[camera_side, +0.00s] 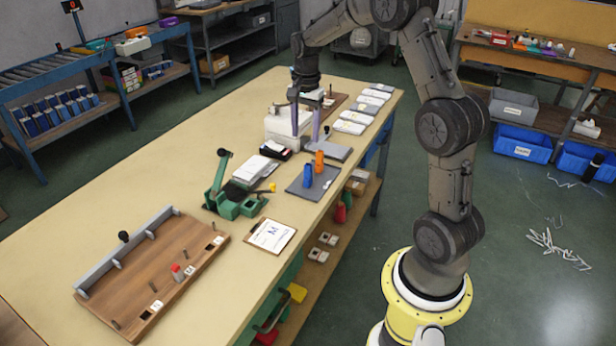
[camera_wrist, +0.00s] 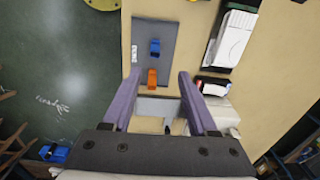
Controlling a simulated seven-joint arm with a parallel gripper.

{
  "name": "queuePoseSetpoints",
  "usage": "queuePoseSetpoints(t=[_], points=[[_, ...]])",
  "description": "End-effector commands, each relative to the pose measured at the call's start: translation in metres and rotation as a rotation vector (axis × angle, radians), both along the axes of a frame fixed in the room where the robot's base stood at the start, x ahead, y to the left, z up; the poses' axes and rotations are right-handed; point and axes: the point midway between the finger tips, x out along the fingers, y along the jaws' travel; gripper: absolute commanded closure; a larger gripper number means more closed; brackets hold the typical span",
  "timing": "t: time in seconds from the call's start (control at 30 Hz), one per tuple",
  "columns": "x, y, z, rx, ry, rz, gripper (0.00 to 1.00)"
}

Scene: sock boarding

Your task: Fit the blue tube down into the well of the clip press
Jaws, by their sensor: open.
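The blue tube (camera_side: 307,177) stands upright on a grey mat (camera_side: 298,190) near the table's right edge, just in front of an orange tube (camera_side: 319,160). In the wrist view the blue tube (camera_wrist: 155,47) lies beyond the orange tube (camera_wrist: 152,77). My gripper (camera_side: 305,136) is open and empty, with its purple fingers pointing down, above and behind both tubes. It also shows in the wrist view (camera_wrist: 158,75), its fingertips on either side of the orange tube's line of sight. A green device with a raised lever (camera_side: 222,182), apparently the clip press, stands left of the mat. Its well cannot be made out.
White packets (camera_side: 256,169) lie between the press and mat. A clipboard (camera_side: 271,235) and a wooden pegged board (camera_side: 150,262) are nearer the front. The table's left side is clear.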

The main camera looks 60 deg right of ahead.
Motion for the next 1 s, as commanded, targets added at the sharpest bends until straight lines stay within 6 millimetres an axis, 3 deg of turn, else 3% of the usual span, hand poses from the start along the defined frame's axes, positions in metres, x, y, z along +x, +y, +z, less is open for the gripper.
queuePoseSetpoints(t=[0.13, 0.5, 0.83, 1.0], points=[[-0.009, -0.011, -0.019, 0.019, 0.031, -0.032, 0.41], [-0.01, -0.01, -0.08, 0.019, 0.032, -0.031, 0.41], [-0.009, -0.008, -0.107, 0.018, 0.029, -0.029, 0.41], [-0.007, -0.002, -0.131, 0.018, 0.031, -0.029, 0.41]])
